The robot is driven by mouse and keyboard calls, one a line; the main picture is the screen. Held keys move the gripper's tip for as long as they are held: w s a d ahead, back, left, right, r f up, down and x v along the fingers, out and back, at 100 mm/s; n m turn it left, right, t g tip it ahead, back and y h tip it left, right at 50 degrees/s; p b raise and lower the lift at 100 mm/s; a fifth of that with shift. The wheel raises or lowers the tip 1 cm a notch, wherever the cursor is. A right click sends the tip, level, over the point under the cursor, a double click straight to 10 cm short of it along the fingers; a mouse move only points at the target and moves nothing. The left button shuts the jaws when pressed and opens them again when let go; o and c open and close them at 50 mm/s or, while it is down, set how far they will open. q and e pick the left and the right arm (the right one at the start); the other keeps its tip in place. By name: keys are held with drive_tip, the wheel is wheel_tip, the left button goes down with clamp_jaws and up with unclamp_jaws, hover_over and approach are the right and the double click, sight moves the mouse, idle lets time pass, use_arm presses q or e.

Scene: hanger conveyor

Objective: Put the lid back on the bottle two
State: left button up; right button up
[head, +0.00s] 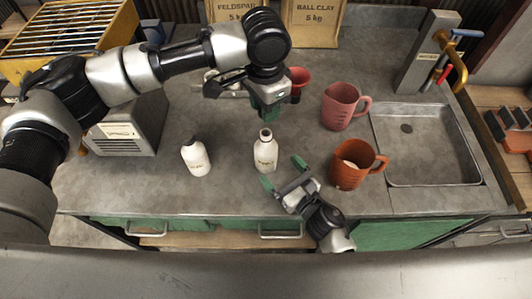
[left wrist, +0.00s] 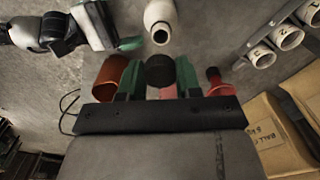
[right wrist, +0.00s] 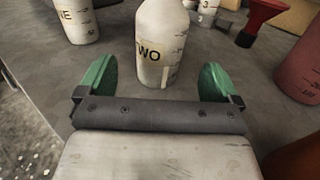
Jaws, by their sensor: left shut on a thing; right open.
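The bottle two (head: 265,157) is white and stands upright on the grey counter, its mouth open. In the right wrist view its label (right wrist: 150,50) reads "WO" in part. My left gripper (head: 268,113) is above and just behind the bottle's neck, shut on the black lid, which shows between the green fingers in the left wrist view (left wrist: 160,71). The lid is apart from the bottle mouth (left wrist: 160,34). My right gripper (head: 284,178) is open and low in front of the bottle, its fingers (right wrist: 158,82) spread to either side without touching it.
Another white bottle (head: 196,158) stands to the left. An orange mug (head: 352,172) and a pink jug (head: 340,107) stand right, before the sink (head: 430,150). A red funnel (head: 299,78) and small numbered jars (left wrist: 262,55) are behind. A grey box (head: 130,128) is at left.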

sight(265, 130)
use_arm(q)
drive_tip(key=shift+w, duration=0.15)
use_arm(e)
drive_tip(key=x, duration=0.6)
drive_tip(key=shift+w+a+f, duration=0.25)
drive_tip(key=shift+w, duration=0.05)
drive_tip(key=shift+w+a, duration=0.25)
drive_tip(key=shift+w, duration=0.05)
drive_tip(key=c, duration=1.4)
use_arm(q)
drive_tip(key=shift+f, duration=2.5)
use_arm(e)
drive_tip(key=shift+o, duration=0.2)
use_arm(q)
drive_tip(key=shift+f, duration=0.1)
drive_tip(key=shift+f, duration=0.8)
drive_tip(key=shift+f, duration=0.6)
